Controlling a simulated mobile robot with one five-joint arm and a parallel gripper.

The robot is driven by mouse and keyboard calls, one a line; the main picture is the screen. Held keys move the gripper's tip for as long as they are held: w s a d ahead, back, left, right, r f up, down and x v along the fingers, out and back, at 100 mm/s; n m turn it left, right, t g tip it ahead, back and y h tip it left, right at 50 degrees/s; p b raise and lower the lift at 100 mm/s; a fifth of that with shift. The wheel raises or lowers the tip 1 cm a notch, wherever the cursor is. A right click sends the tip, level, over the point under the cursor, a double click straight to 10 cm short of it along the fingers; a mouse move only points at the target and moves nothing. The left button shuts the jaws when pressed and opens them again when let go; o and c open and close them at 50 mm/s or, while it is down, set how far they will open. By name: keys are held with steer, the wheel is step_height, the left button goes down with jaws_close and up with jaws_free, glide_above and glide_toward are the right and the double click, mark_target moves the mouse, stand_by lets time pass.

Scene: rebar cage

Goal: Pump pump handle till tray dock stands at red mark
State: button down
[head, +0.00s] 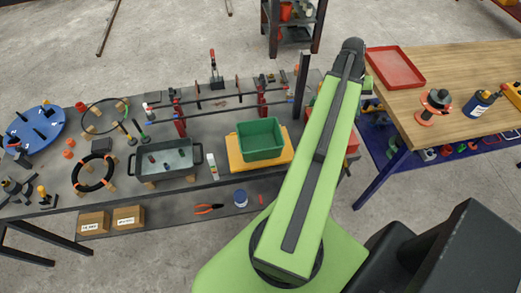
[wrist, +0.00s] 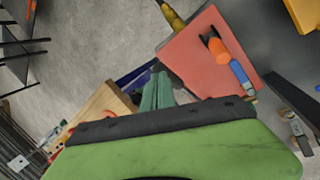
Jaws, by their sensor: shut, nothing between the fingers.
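A green tray (head: 261,139) sits on a yellow plate (head: 237,160) on the grey bench, left of my arm; this plate may be the tray dock. The plate's corner (wrist: 303,14) shows in the wrist view. A dark upright post (head: 303,75) stands behind it; I cannot make out a red mark on it. I cannot pick out the pump handle for certain; my arm hides part of the bench's right end. My gripper (wrist: 157,92) shows in the wrist view as teal fingers, shut and empty, left of a red surface (wrist: 190,58). In the head view the fingers are hidden.
The grey bench (head: 228,187) also bears a dark basin (head: 165,160), a rebar frame and rings. An orange and black item (wrist: 215,44) and a blue one (wrist: 240,76) lie on the red surface. A wooden table (head: 450,65) with a red tray (head: 395,67) stands right.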

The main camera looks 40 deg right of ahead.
mark_target(355, 122)
steer(key=shift+s+a+f+b, duration=0.15)
steer(key=shift+s+f+b, duration=0.15)
steer(key=shift+f+b, duration=0.3)
steer(key=shift+f, duration=0.1)
steer(key=shift+s+a+f+b, duration=0.2)
steer(key=shift+s+f+b, duration=0.05)
steer(key=shift+f+b, duration=0.3)
steer(key=shift+s+a+f+b, duration=0.15)
steer(key=shift+s+f+b, duration=0.1)
steer(key=shift+f+b, duration=0.4)
steer(key=shift+s+a+f+b, duration=0.1)
steer(key=shift+s+f+b, duration=0.1)
steer(key=shift+f+b, duration=0.45)
